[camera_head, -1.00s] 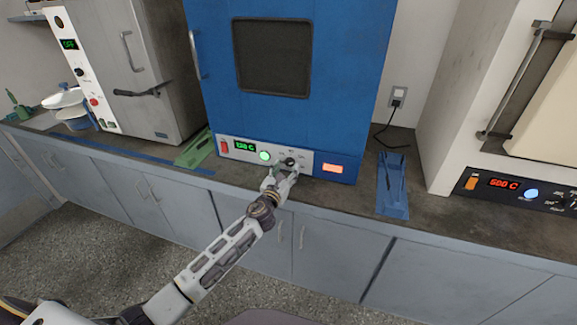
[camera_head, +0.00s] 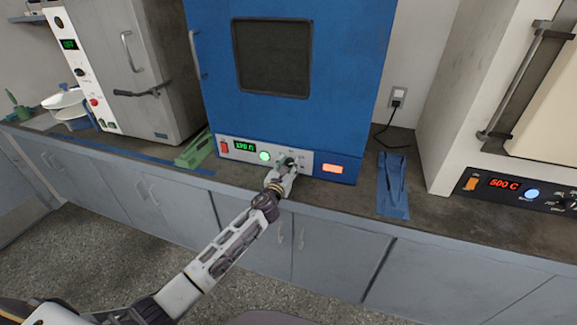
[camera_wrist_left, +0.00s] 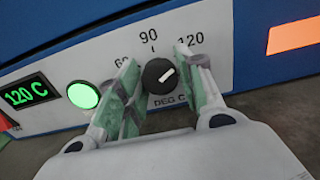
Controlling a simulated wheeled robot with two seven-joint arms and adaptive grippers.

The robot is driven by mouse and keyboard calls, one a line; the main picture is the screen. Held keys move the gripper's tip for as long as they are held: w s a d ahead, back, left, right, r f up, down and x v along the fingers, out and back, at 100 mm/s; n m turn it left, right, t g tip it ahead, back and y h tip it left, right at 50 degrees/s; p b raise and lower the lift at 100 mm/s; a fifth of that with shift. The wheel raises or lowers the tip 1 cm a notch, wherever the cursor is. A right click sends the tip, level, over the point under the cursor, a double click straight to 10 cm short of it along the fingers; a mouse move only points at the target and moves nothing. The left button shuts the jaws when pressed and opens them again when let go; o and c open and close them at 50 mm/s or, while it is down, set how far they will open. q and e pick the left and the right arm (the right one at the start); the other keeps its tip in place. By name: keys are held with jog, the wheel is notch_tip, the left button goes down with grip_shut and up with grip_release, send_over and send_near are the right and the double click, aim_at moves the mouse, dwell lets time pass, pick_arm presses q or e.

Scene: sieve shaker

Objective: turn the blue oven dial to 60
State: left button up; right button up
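The blue oven (camera_head: 285,115) stands on the counter in the head view, with a white control panel along its bottom. Its black dial (camera_wrist_left: 160,76) shows in the left wrist view, its white mark pointing up and right, toward the 120 side. The labels 60, 90 and 120 sit around it. The green display (camera_wrist_left: 26,94) reads 120 C. My left gripper (camera_wrist_left: 157,82) is open, with one green-padded finger on each side of the dial. I cannot tell whether the fingers touch it. In the head view my left gripper (camera_head: 285,168) is at the panel. My right gripper is not in view.
A green lit button (camera_wrist_left: 83,95) is left of the dial, and an orange light (camera_wrist_left: 294,36) is at the right. A grey oven (camera_head: 150,80) and a white oven reading 500 C (camera_head: 455,110) flank the blue one. A blue tool (camera_head: 392,185) lies on the counter.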

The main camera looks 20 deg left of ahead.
pick_arm(q)
jog(key=c, duration=0.5)
